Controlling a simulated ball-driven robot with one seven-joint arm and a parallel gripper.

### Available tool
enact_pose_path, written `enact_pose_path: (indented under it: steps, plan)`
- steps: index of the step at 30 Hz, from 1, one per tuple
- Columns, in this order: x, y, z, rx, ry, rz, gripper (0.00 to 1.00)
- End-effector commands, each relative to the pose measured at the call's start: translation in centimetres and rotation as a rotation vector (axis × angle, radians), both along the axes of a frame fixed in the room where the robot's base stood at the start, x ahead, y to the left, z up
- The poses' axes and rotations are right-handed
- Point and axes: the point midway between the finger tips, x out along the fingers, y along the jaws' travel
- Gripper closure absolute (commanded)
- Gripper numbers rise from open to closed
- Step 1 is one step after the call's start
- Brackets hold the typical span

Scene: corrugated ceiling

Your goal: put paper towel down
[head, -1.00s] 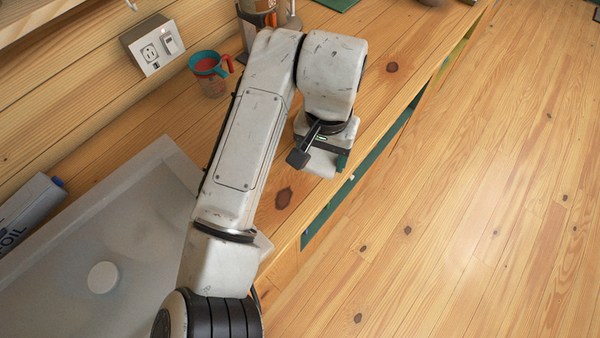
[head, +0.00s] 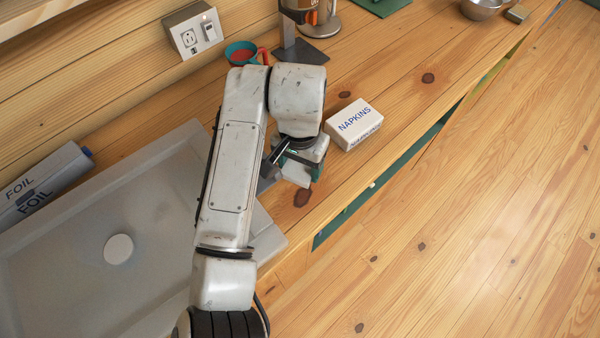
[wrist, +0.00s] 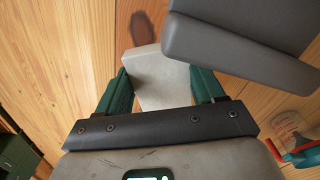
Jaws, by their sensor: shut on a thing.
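My gripper (head: 303,166) is over the wooden counter near its front edge, pointing down. In the wrist view its green fingers (wrist: 161,80) are shut on a pale, whitish-grey block, the paper towel (wrist: 158,72). No label shows on it. In the head view only a small pale part of the paper towel (head: 296,174) shows below my wrist. Whether its underside touches the counter (head: 395,110) cannot be told.
A white pack marked NAPKINS (head: 353,125) lies just right of my gripper. A grey sink (head: 160,205) and a foil box (head: 40,185) are at left. Counter right of the napkins is clear.

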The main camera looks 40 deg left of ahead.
Motion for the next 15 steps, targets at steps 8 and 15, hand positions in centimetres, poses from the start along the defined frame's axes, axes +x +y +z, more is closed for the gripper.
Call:
enact_pose_path:
  steps: [8,15]
  plan:
    - [0.0,-0.1,-2.6,-0.002,0.002,-0.001,0.61]
    - [0.0,0.0,-5.2,0.001,0.0,-0.001,0.61]
